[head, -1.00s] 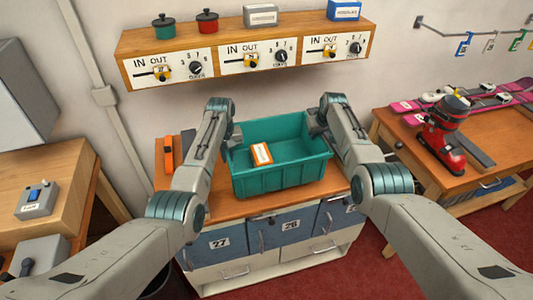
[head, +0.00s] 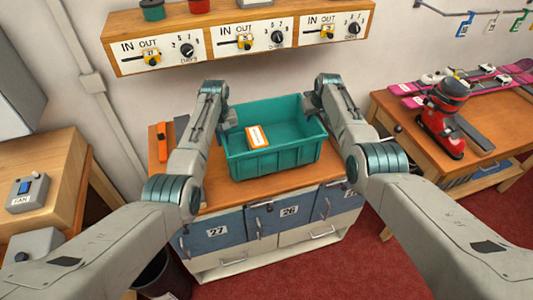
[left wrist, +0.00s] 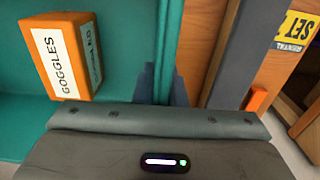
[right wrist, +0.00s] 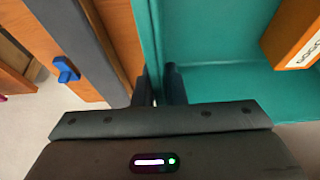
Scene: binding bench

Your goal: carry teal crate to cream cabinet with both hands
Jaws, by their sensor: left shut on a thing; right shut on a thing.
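The teal crate (head: 275,160) is over the wooden top of the cabinet with cream and blue fronts (head: 235,266); I cannot tell if it touches the top. My left gripper (head: 229,119) is shut on the crate's left wall, and my right gripper (head: 311,106) is shut on its right wall. The wall also shows between the fingers in the left wrist view (left wrist: 168,45) and the right wrist view (right wrist: 148,40). The crate looks level. Inside lies an orange box (head: 257,137) labelled GOGGLES. The fingertips are partly hidden.
An orange-handled thing (head: 163,142) lies at the left of the cabinet top. A wooden shelf (head: 115,50) with dials hangs behind. A bench with a red ski boot (head: 440,130) and pink skis stands right. A wooden bench with a fan switch (head: 28,192) stands left. Red floor lies in front.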

